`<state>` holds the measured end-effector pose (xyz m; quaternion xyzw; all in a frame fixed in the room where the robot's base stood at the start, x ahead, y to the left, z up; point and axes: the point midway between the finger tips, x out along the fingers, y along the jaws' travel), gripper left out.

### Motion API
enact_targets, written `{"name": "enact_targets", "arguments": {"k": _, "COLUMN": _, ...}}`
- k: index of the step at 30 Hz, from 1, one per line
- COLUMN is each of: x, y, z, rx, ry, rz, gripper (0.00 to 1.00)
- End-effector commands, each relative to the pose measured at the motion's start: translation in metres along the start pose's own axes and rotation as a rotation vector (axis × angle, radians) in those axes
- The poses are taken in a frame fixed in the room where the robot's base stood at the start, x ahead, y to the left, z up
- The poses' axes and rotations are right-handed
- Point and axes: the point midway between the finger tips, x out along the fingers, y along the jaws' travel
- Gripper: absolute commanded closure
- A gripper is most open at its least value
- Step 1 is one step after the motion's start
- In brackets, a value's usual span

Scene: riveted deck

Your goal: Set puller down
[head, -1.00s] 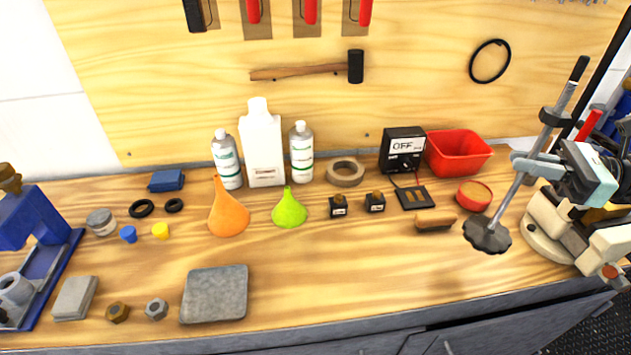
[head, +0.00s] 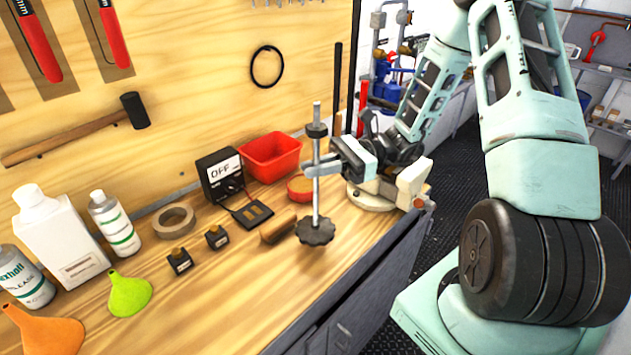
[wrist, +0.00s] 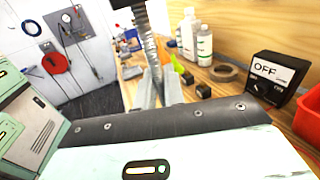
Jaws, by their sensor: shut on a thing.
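The puller (head: 316,196) is a thin metal rod with a black collar near its top and a dark lobed foot (head: 316,232) at its lower end. It looks upright in the head view, over the front right part of the wooden bench (head: 235,275). I cannot tell whether its foot touches the wood. My gripper (head: 318,168) is shut on the rod about midway up, reaching in from the right. In the wrist view the ribbed rod (wrist: 153,55) stands between the pale fingers; its lower end is hidden.
Behind the puller are a red bin (head: 272,157), a round red dish (head: 300,188) and a meter reading OFF (head: 220,174). A brown block (head: 278,228) lies just left of the foot. The bench's front edge is close; bare wood lies to the front left.

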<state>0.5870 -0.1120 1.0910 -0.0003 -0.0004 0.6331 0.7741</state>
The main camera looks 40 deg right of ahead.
Motion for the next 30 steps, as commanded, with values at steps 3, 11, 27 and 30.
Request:
{"name": "enact_targets", "arguments": {"k": 3, "x": 0.001, "y": 0.000, "z": -0.014, "rx": 0.004, "ry": -0.002, "rz": 0.001, "gripper": 1.00}}
{"name": "enact_targets", "arguments": {"k": 11, "x": 0.000, "y": 0.000, "z": -0.038, "rx": 0.000, "ry": -0.002, "rz": 0.000, "gripper": 1.00}}
{"name": "enact_targets", "arguments": {"k": 27, "x": 0.000, "y": 0.000, "z": -0.042, "rx": 0.000, "ry": 0.001, "rz": 0.000, "gripper": 0.68}}
{"name": "enact_targets", "arguments": {"k": 30, "x": 0.000, "y": 0.000, "z": -0.042, "rx": 0.001, "ry": 0.001, "rz": 0.000, "gripper": 0.68}}
